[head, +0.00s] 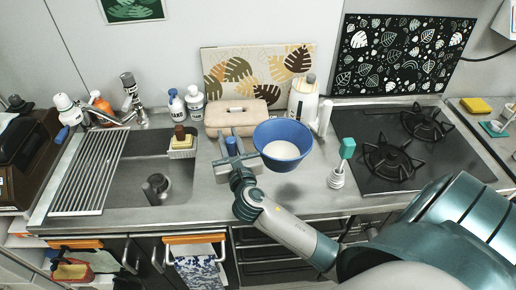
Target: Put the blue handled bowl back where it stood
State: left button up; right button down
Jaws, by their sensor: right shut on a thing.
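The blue handled bowl (283,134) is near the middle of the head view, upright or nearly so, with a pale inside bottom. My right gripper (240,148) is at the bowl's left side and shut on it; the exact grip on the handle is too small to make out. The bowl seems to be held above the steel counter (310,196), with a dark shadow below it. My left gripper is not in view.
A beige case (236,117), a white bottle (302,98) and a white cylinder (325,116) stand close behind the bowl. The sink (170,185) is left. The front counter is clear.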

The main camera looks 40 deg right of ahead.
jog(key=shift+f, duration=3.05)
jog(key=shift+f+b, duration=0.3)
jog(key=shift+f, duration=1.75)
jog(key=c, duration=1.5)
grip_release()
